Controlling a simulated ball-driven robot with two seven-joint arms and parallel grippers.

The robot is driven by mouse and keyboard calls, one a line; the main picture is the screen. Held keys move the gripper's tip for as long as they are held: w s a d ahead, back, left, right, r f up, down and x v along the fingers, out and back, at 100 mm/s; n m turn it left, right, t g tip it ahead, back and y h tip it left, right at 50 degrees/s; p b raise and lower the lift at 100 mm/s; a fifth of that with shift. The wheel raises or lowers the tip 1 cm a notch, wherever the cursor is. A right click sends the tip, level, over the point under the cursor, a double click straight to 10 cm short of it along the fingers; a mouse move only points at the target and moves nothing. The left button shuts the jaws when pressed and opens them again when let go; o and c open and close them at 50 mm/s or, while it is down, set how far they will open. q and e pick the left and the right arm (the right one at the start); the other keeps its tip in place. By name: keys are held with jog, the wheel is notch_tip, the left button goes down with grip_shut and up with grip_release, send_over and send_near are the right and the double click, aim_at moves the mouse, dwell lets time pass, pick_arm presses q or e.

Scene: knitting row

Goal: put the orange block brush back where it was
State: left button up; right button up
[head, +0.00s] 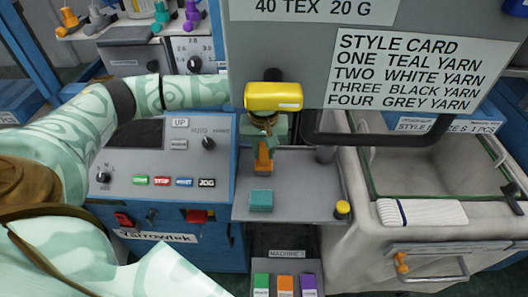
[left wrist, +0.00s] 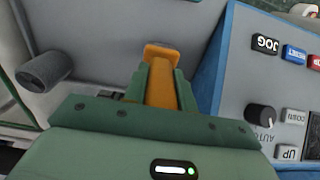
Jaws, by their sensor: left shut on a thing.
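My left gripper (head: 264,146) is shut on the orange block brush (head: 263,162), above the grey shelf beside the blue control panel. The brush also shows in the left wrist view (left wrist: 160,85), between the green fingers of my left gripper (left wrist: 160,75), with its broader orange end pointing away from the camera. The gripper partly hides the brush. I cannot tell whether the brush touches the shelf. My right gripper is not in view.
A teal block (head: 261,201) lies on the grey shelf (head: 297,185). A yellow-topped knob (head: 342,209) stands at the shelf's right front. The pale bin (head: 430,165) is at right.

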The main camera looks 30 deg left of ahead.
pick_arm(q)
jog(key=shift+f, duration=0.35)
jog(key=shift+r, duration=0.1)
jog(key=o, duration=1)
notch_tip(320, 180, up, 12)
jog(key=shift+p, duration=0.95)
jog(key=shift+d, duration=0.1)
